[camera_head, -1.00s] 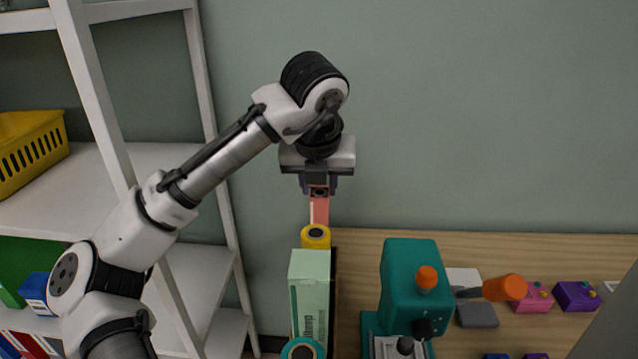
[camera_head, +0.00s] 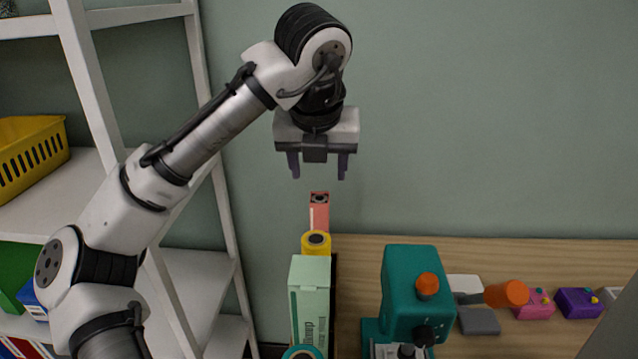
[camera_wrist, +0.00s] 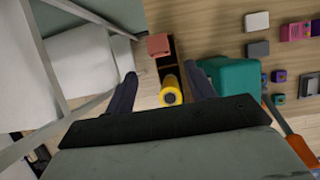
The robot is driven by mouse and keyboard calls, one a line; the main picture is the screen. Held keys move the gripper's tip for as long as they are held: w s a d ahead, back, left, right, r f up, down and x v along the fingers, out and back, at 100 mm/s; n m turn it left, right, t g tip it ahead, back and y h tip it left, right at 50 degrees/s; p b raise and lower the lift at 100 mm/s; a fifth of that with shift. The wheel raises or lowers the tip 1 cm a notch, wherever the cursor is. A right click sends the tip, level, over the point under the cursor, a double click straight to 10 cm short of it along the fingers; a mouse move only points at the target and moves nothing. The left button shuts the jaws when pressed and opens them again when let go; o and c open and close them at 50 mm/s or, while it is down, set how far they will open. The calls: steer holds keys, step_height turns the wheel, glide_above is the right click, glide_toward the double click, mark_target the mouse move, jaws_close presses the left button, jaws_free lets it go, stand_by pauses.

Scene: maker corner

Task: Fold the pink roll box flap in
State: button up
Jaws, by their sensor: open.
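The pink roll box (camera_head: 319,212) is a narrow, upright pinkish-red box with a dark round mark at its top. It stands at the back of a row of boxes and rolls. I cannot make out a separate flap or how it lies. The box also shows in the wrist view (camera_wrist: 158,46), beyond the fingers. My gripper (camera_head: 318,176) is open and empty, apart from the box and above it. Its two dark fingers spread at either side in the wrist view (camera_wrist: 160,78).
A yellow roll (camera_head: 316,243) and a pale green box (camera_head: 310,295) stand in front of the pink box. A teal machine (camera_head: 409,280) stands right on the wooden table (camera_head: 550,250). White shelving (camera_head: 100,90) is left. The wall space above is clear.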

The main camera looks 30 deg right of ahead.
steer(key=v, duration=0.7)
steer(key=shift+r, duration=0.15)
steer(key=shift+s, duration=0.1)
